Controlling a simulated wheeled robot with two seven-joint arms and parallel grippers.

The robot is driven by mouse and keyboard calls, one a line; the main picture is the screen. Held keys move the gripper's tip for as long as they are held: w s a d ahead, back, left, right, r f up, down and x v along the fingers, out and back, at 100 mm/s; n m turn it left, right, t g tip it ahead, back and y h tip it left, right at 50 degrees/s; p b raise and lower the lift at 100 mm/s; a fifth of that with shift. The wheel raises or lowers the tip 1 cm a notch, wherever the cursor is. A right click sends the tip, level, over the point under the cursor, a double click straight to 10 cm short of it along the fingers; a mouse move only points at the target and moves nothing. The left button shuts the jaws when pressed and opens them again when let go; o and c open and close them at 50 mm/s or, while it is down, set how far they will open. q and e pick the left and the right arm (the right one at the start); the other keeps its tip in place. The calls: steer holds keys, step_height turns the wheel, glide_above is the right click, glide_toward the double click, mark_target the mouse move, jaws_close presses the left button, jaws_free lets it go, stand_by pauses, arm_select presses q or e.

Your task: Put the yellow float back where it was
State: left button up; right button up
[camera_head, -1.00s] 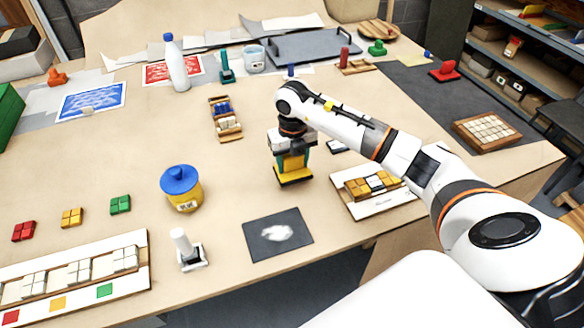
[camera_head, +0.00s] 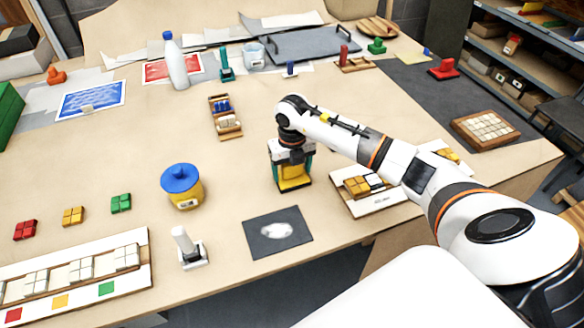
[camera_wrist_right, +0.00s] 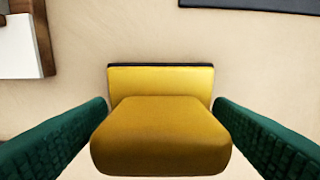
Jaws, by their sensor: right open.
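The yellow float (camera_head: 293,180), with its thin dark base, sits flat on the table near the middle, handle up. My right gripper (camera_head: 291,164) reaches down over it with green fingers, one on each side. In the right wrist view the float (camera_wrist_right: 160,130) fills the space between the fingertips (camera_wrist_right: 160,106). The fingers are open, and contact with the handle is hard to judge there. My left gripper is out of view.
A dark mat (camera_head: 255,243) with a pale patch lies in front of the float. A tile panel (camera_head: 383,205) is to the right under my arm. A blue-lidded yellow tub (camera_head: 182,189) and a white-handled tool (camera_head: 187,246) stand left. Table between tub and float is clear.

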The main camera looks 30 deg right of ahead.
steer(key=shift+r, duration=0.55)
step_height(320, 180, up, 11)
steer(key=b, duration=0.3)
steer(key=shift+r, duration=0.15)
